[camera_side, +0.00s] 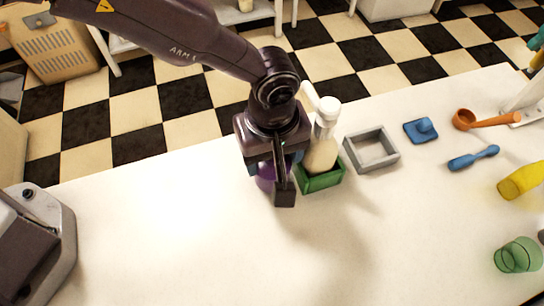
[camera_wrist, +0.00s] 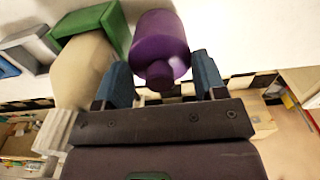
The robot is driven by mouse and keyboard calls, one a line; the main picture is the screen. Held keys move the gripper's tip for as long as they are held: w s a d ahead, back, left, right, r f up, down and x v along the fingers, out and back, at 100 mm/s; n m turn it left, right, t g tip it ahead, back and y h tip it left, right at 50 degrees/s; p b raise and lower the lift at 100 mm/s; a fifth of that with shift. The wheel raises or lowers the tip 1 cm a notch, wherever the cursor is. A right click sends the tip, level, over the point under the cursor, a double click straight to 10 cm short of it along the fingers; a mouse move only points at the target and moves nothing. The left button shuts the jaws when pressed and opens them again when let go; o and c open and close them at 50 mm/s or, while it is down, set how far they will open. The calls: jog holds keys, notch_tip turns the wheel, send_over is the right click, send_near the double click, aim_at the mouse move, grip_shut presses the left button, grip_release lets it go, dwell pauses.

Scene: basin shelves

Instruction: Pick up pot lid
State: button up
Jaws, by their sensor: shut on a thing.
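My gripper (camera_side: 274,168) points down over the white table, beside the green box. In the wrist view, its two blue fingers (camera_wrist: 163,78) are on either side of the narrow knob-like end of a purple rounded object (camera_wrist: 160,40). The gripper is shut on this purple object. In the side view the purple object (camera_side: 265,180) is mostly hidden behind the gripper, and I cannot tell whether it touches the table. I cannot tell if it is the pot lid. A flat blue square piece with a raised knob (camera_side: 421,130) lies farther right on the table and also looks lid-like.
A cream bottle with a white top (camera_side: 322,140) stands in the green box (camera_side: 320,183), close to my gripper's right. A grey square frame (camera_side: 371,149), blue utensil (camera_side: 473,158), orange scoop (camera_side: 485,121), yellow item (camera_side: 521,181) and green glass (camera_side: 518,255) lie farther right. The front middle is clear.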

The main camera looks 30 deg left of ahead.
jog(key=s+a+r, duration=0.9)
jog(key=a+r, duration=0.1)
jog(key=shift+s+r, duration=0.35)
jog(key=shift+s, duration=0.05)
jog(key=shift+a, duration=0.1)
